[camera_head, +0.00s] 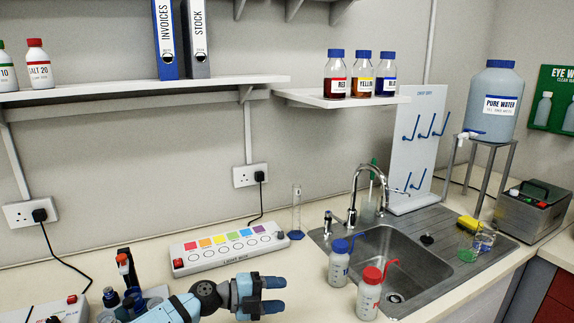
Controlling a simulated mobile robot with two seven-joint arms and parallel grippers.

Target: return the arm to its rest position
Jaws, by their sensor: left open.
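My left arm (182,308) comes in at the bottom of the head view, low over the front of the bench. My left gripper (274,295) points right, with its two dark blue fingers apart and nothing between them. It is in front of the light box (228,248) and left of the wash bottles. My right gripper is not in view.
A blue-capped bottle (339,267) and a red-capped bottle (368,299) stand right of the gripper, by the sink (388,256). Pipette gear (127,270) stands at the left. A glass cylinder (296,212) stands behind. Shelves (140,88) hang above.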

